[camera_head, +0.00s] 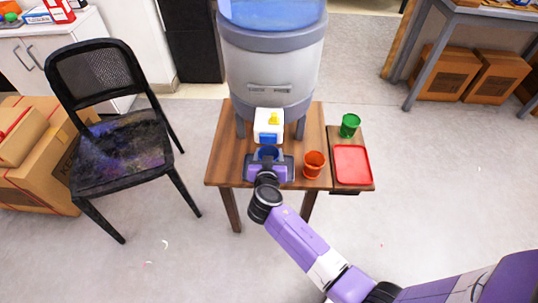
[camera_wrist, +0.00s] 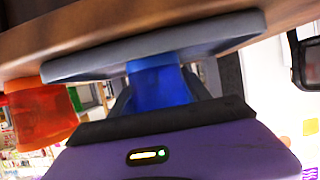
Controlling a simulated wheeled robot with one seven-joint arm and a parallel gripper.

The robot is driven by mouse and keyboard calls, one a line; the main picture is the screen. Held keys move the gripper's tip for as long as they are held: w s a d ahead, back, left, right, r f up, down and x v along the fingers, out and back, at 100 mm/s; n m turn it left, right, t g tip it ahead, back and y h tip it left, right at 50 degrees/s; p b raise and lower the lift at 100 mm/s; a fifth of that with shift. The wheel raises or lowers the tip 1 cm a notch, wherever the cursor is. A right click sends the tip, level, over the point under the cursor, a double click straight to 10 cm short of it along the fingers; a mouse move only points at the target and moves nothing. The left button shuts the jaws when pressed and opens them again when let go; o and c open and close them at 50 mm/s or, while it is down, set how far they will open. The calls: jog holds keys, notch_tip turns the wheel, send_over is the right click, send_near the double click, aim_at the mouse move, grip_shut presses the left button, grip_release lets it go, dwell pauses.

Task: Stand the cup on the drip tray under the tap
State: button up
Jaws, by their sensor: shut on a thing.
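The blue cup (camera_head: 268,152) is between the fingers of my gripper (camera_head: 267,158), which is shut on it. In the wrist view, which is turned over, the blue cup (camera_wrist: 160,85) shows between the dark fingers, its base end against or very near the grey drip tray (camera_wrist: 225,32). I cannot tell whether it rests on the tray. In the head view the cup is just in front of and below the white tap (camera_head: 268,121) with its yellow lever. My gripper hides most of the tray and the lower cup there.
The large dispenser (camera_head: 270,70) stands on the wooden table (camera_head: 226,165) behind the tap. An orange cup (camera_head: 314,164) is close to the right of my gripper. A green cup (camera_head: 349,125) and a red tray (camera_head: 353,165) are farther right. A black chair (camera_head: 120,150) stands left.

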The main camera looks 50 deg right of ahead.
jog(key=shift+f, duration=0.15)
jog(key=o, duration=1.5)
